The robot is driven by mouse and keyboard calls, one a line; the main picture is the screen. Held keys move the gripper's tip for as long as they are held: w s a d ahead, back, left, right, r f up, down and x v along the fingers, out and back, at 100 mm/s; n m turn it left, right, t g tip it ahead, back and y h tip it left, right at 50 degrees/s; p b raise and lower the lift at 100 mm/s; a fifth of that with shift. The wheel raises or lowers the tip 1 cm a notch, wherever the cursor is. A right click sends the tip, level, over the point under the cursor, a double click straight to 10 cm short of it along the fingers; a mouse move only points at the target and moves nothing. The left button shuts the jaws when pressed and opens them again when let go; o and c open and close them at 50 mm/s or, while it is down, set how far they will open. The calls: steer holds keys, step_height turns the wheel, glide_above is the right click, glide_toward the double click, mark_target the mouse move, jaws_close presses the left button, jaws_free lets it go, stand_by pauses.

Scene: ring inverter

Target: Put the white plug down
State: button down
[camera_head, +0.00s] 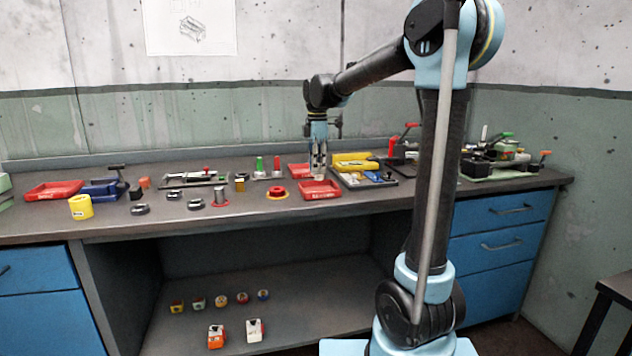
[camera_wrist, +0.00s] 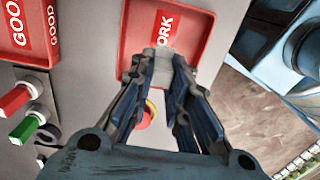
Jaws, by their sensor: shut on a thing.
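My gripper (camera_head: 318,166) points down over a red tray (camera_head: 320,194) near the middle of the bench. In the wrist view, my gripper (camera_wrist: 160,72) has its two fingers closed on a pale grey-white piece, the white plug (camera_wrist: 161,56). The fingers hide its sides. I cannot tell whether the plug touches the tray floor.
A second red tray (camera_wrist: 14,40) marked "GOOD" lies beside it. Red (camera_head: 277,164) and green (camera_head: 259,165) upright pieces stand to the left. A yellow block (camera_head: 352,160) and a dark tray of parts lie right.

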mark_target(317, 176)
steer(key=shift+f, duration=2.25)
steer(key=c, duration=1.5)
jaws_free()
steer(key=shift+f, duration=0.1)
steer(key=shift+c, duration=0.2)
